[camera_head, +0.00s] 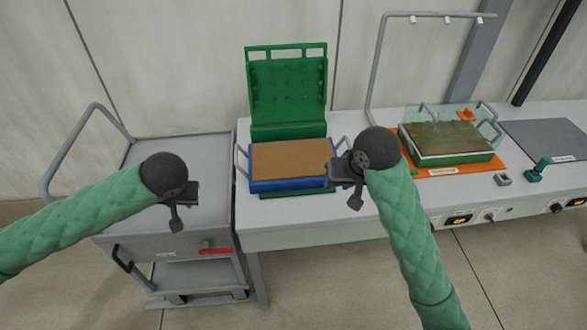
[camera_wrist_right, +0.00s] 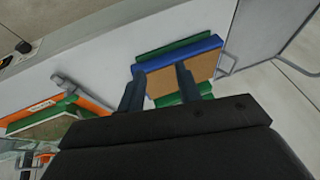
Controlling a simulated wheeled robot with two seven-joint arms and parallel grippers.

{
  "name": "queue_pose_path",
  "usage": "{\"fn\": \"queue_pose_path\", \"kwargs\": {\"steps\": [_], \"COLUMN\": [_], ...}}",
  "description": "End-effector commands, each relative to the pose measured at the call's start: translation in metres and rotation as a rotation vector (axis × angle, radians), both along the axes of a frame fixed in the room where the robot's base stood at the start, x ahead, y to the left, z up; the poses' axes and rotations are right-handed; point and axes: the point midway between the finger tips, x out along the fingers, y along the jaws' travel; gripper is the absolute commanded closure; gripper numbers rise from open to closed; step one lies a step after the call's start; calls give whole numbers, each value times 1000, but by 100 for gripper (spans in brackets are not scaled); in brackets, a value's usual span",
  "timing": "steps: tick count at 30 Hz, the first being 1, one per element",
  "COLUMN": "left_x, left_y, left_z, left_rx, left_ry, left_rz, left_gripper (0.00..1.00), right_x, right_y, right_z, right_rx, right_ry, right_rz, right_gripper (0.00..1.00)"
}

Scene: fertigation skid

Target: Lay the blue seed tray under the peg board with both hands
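The blue seed tray (camera_head: 291,184), filled with brown soil, lies on the white bench in front of the raised green peg board (camera_head: 288,90). Green parts show behind it and along its front edge. It has grey handles at its left and right ends; my right gripper partly covers the right one. My right gripper (camera_head: 349,186) hangs by the tray's right end, its fingers apart and empty. The tray also shows past these fingers in the right wrist view (camera_wrist_right: 205,48). My left gripper (camera_head: 180,212) is over the grey cart, left of and apart from the tray; its fingers are unclear.
The grey cart (camera_head: 205,147) with a push bar stands against the bench's left end, its top empty. To the right, a second green soil tray (camera_head: 445,158) sits on an orange mat (camera_head: 484,168) under a grey frame. Bench between the trays is mostly clear.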

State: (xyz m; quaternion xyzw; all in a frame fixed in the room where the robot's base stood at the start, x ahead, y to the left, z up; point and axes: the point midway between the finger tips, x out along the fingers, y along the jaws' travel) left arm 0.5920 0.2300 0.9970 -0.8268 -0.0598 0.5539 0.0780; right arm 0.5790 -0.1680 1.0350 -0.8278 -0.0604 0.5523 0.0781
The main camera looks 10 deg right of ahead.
Motion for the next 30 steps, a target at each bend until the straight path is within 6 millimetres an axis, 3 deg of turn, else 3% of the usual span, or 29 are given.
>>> {"fn": "queue_pose_path", "kwargs": {"steps": [21, 30], "left_x": [0, 0], "left_y": [0, 0], "left_z": [0, 0], "left_rx": [0, 0], "left_ry": [0, 0], "left_rz": [0, 0], "left_gripper": [66, 66], "right_x": [-21, -27], "right_y": [-14, -16], "right_z": [58, 71], "right_rx": [-4, -2], "right_ry": [-1, 2], "right_rz": [0, 0], "right_gripper": [66, 66]}}
